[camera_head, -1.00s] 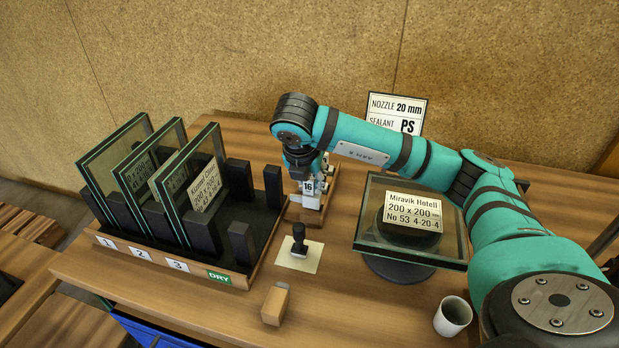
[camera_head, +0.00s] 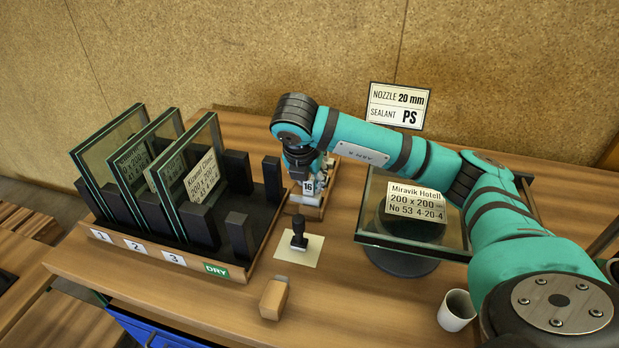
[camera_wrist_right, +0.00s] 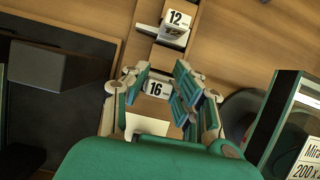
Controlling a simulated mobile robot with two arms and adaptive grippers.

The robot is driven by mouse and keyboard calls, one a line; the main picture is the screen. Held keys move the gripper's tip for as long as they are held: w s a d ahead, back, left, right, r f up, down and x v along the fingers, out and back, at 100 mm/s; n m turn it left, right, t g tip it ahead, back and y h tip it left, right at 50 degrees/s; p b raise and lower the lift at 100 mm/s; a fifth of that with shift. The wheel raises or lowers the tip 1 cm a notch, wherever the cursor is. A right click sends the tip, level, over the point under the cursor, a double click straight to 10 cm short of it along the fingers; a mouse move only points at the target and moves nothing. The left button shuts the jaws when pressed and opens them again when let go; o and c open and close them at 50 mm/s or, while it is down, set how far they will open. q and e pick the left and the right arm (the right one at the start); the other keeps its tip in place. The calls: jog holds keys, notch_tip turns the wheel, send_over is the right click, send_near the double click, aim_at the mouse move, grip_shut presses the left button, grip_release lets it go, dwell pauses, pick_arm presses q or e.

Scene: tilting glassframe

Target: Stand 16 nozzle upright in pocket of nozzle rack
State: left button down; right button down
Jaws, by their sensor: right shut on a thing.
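My right gripper (camera_head: 306,176) points down over the nozzle rack (camera_head: 306,211), a narrow wooden strip behind the black stamp. In the right wrist view the gripper (camera_wrist_right: 158,100) has its fingers on both sides of the white tag marked 16 (camera_wrist_right: 156,88), and it is shut on the 16 nozzle. The tag also shows in the head view (camera_head: 308,187), low at the rack's near end. The fingers hide most of the nozzle, so I cannot tell whether its lower end is in a pocket. A tag marked 12 (camera_wrist_right: 177,18) is farther along the rack. My left gripper is not in view.
Left is a black drying rack (camera_head: 262,226) with upright glass panes (camera_head: 103,148). A glass unit (camera_head: 414,248) on a round stand is at right. A black stamp (camera_head: 298,236), wooden block (camera_head: 274,297) and white cup (camera_head: 456,311) are in front. A sign (camera_head: 398,106) stands behind.

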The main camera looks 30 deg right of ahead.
jog(key=shift+f+b, duration=0.3)
jog(key=shift+f, duration=0.1)
jog(key=c, duration=1)
grip_release()
jog(key=shift+r, duration=0.1)
jog(key=v, duration=1.2)
